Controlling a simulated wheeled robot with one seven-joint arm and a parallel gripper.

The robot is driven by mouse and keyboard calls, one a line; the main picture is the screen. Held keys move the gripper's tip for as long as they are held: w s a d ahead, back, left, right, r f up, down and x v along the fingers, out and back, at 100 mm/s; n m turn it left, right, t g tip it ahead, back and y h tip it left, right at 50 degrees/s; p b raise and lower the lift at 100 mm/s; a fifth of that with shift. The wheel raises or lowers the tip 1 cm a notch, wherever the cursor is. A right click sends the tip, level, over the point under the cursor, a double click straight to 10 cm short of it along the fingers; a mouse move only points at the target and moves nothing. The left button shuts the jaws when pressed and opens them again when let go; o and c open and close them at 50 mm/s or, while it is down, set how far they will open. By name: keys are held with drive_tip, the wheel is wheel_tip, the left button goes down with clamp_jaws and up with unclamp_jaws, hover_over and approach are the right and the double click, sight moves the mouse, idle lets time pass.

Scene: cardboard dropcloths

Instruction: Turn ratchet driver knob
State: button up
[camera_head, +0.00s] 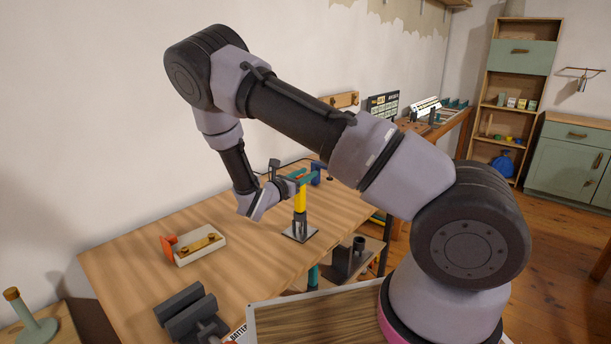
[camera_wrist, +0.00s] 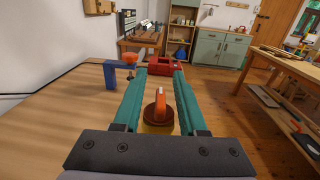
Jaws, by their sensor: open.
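The orange knob (camera_wrist: 160,106) shows in the wrist view on a round brown cap, between the two teal fingers of my gripper (camera_wrist: 159,76). A gap shows between the knob and each finger. In the head view, a yellow upright driver body (camera_head: 300,198) stands on a square metal plate (camera_head: 299,232) on the table. My gripper is open and holds nothing.
The wooden table (camera_head: 140,270) carries a white block with an orange part (camera_head: 201,245) and a dark vise (camera_head: 190,312). A blue clamp (camera_wrist: 111,75) stands left of my fingers; a red object (camera_wrist: 160,65) lies beyond the fingertips. The table's left part is clear.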

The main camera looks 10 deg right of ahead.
clamp_jaws()
drive_tip(key=shift+g, duration=0.3)
drive_tip(key=shift+s+d+m+g+h, duration=0.1)
drive_tip(key=shift+s+m+g+h, duration=0.4)
drive_tip(key=shift+m+g, duration=1.1)
drive_tip(key=shift+s+d+m+g+h, duration=0.15)
drive_tip(key=shift+m+g+h, duration=0.8)
drive_tip(key=shift+g, duration=1.05)
drive_tip(key=shift+s+d+m+g+h, duration=0.1)
drive_tip(key=shift+s+m+g+h, duration=0.35)
drive_tip(key=shift+m+g, duration=1.2)
drive_tip(key=shift+g, duration=0.45)
unclamp_jaws()
